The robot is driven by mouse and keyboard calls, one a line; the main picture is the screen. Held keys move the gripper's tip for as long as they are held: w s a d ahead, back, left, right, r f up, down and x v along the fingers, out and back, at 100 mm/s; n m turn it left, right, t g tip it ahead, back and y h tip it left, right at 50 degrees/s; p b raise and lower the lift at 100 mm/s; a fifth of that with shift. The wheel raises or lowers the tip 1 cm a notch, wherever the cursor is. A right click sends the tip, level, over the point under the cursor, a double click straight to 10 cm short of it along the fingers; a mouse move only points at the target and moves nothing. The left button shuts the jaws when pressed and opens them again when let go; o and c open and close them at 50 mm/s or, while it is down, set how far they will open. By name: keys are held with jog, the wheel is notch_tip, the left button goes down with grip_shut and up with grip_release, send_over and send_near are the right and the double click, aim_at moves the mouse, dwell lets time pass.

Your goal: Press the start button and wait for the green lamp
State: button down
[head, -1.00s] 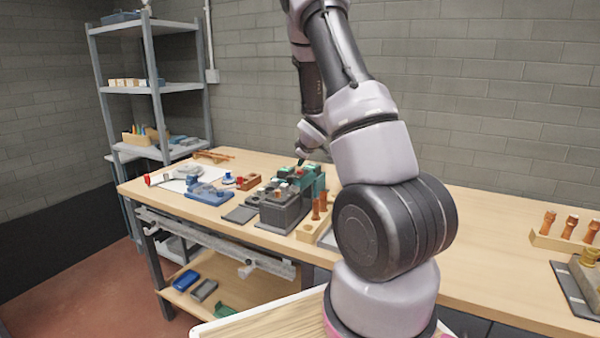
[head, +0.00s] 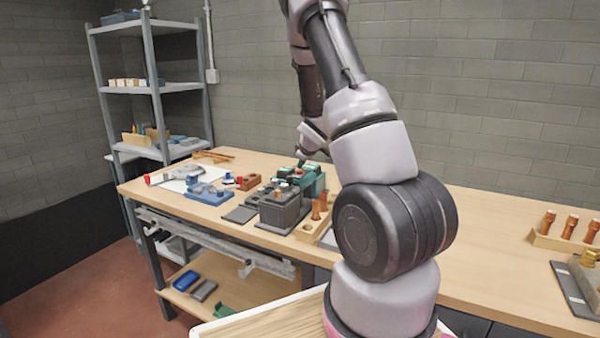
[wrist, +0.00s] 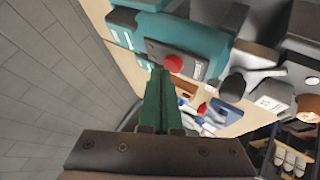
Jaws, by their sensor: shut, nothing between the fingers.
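A teal machine (head: 314,182) stands on the workbench; it fills the top of the wrist view (wrist: 195,40). A red round button (wrist: 173,63) sits on its dark panel (wrist: 188,58). Pale green bright patches (wrist: 127,40) show on the machine's left part; I cannot tell whether they are a lit lamp. I cannot make out a separate start button. My gripper (wrist: 159,72) is shut and empty, its green fingertips just left of the red button in the picture. Contact cannot be told. In the head view, my gripper (head: 301,157) is small, above the machine's back.
A dark grey block-like unit (head: 283,208) stands in front of the teal machine. Blue parts (head: 207,192) and a wooden holder with copper-coloured pegs (head: 312,228) are near. A grey shelf (head: 150,90) stands at the left.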

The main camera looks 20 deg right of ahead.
aim_at(302, 174)
jog(key=shift+f, duration=0.4)
dwell(0.6)
jog(key=shift+r, duration=0.85)
jog(key=shift+r, duration=2.5)
jog(key=shift+r, duration=0.1)
